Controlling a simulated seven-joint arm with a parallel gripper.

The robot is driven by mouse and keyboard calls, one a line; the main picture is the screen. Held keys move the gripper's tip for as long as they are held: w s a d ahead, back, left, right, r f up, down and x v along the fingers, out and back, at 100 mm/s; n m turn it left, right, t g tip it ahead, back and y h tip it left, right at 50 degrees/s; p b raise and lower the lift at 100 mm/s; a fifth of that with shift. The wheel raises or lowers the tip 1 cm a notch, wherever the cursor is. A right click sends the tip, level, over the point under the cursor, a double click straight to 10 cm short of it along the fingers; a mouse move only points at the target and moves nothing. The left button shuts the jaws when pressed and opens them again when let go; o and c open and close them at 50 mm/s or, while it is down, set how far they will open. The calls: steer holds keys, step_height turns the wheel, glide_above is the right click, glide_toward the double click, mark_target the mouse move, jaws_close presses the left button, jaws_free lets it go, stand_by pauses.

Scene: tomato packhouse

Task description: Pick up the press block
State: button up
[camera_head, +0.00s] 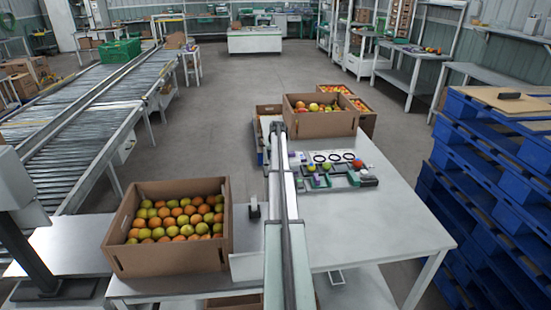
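I cannot tell for certain which thing is the press block. A small dark block (509,96) lies on a tan board on top of the blue pallets at the right. Small grey and green pieces (368,180) lie beside a tomato on the right part of the white table (385,225). A long, narrow pale structure, which looks like my arm, runs up the middle of the view and covers part of the table. I cannot make out gripper fingers at its far end, nor whether they hold anything.
A cardboard box of tomatoes (122,244) stands at the table's left, another box (322,124) at its back. A sheet with black rings (334,157) lies near the tray pieces. Stacked blue pallets (478,170) rise at right; a roller conveyor (90,105) runs left. The table's front right is clear.

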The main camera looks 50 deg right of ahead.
steer(key=shift+c, duration=0.4)
steer(key=c, duration=0.9)
steer(key=shift+o, duration=0.2)
step_height(320, 180, up, 10)
steer(key=shift+r, duration=0.1)
